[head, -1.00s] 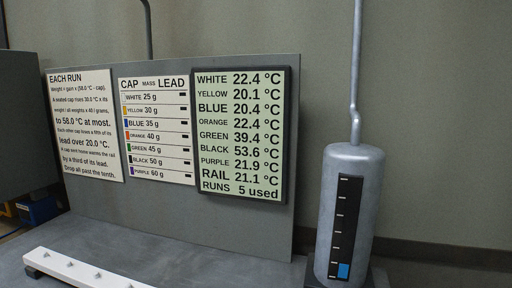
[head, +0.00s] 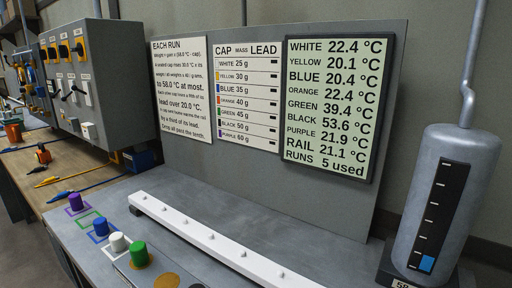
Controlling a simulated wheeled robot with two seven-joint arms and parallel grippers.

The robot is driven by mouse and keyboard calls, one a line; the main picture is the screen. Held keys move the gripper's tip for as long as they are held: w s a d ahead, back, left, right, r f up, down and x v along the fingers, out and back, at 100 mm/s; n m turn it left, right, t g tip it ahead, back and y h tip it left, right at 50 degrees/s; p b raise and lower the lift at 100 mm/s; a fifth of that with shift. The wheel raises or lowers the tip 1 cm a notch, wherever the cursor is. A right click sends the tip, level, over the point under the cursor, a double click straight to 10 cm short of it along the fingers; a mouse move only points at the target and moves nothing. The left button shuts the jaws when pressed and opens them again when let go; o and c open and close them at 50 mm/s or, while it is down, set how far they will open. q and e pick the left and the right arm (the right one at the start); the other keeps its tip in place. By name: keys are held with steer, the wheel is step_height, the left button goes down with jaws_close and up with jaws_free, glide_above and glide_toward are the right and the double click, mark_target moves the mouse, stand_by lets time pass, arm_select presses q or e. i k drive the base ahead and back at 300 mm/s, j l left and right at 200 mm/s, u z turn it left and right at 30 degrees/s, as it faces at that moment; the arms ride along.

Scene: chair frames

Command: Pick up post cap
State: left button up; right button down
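Several small cylindrical caps stand at the lower left of the head view: a purple cap (head: 75,202), a blue cap (head: 100,226), a white cap (head: 117,242) and a green cap (head: 139,254). The purple and blue caps stand on coloured square outlines; a green outline (head: 88,218) is empty. The green cap stands on a grey plate with a brown-orange disc (head: 167,281). A white rail (head: 215,240) with several small bare pegs lies behind them. Neither gripper is in view.
A display (head: 332,105) lists cap temperatures, rail 21.1 °C and 5 runs used. Text panels hang left of it. A grey cylinder (head: 442,200) stands at right. A switch box (head: 85,80) and wooden bench with cables (head: 65,177) are at left.

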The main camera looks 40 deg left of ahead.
mark_target(139, 251)
steer(key=j+u, duration=0.15)
steer(key=u, duration=1.85)
